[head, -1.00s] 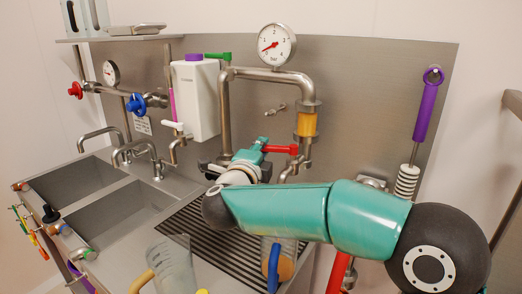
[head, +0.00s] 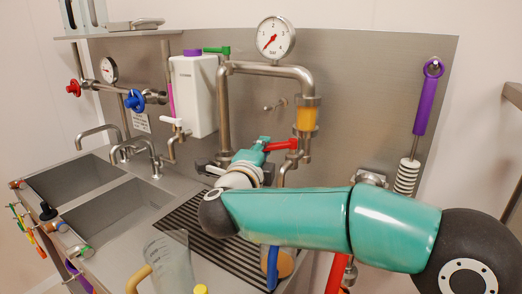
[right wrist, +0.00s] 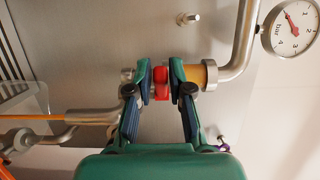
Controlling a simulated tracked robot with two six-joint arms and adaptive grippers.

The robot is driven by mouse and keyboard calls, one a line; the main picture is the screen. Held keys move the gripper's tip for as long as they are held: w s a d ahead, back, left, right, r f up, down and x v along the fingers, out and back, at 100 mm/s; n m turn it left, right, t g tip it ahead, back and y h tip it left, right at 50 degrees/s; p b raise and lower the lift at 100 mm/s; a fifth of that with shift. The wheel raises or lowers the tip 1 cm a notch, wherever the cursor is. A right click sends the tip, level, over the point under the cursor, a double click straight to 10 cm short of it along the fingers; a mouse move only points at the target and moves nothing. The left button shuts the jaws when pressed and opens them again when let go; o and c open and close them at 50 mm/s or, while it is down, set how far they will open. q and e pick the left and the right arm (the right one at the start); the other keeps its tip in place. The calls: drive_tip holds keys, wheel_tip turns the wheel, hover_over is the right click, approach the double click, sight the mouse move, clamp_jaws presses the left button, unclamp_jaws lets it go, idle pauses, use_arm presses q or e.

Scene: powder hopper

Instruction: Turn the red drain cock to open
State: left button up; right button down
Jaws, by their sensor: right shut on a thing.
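The red drain cock handle (head: 282,145) sticks out sideways below the amber sight glass (head: 306,118) on the steel pipe. My right gripper (head: 266,147) is at the handle's left end, its teal fingers closed on it. In the right wrist view the red handle (right wrist: 161,84) sits between the two fingers of my right gripper (right wrist: 161,88), seen nearly end on. The handle looks roughly level, its right end slightly raised. My left gripper is not in view.
A pressure gauge (head: 276,38) tops the bent pipe. A white container (head: 194,95) hangs on the back panel. A clear jug (head: 168,262) stands at the front. A vessel with a blue handle (head: 272,267) is partly hidden beneath my arm. Two sinks are at left.

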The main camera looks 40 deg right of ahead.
sight(278, 150)
drive_tip(key=shift+f, duration=0.25)
drive_tip(key=shift+s+b, duration=0.45)
drive_tip(key=shift+s, duration=0.5)
drive_tip(key=shift+s+d+b, duration=0.15)
drive_tip(key=shift+s+b, duration=0.3)
drive_tip(key=shift+s, duration=0.4)
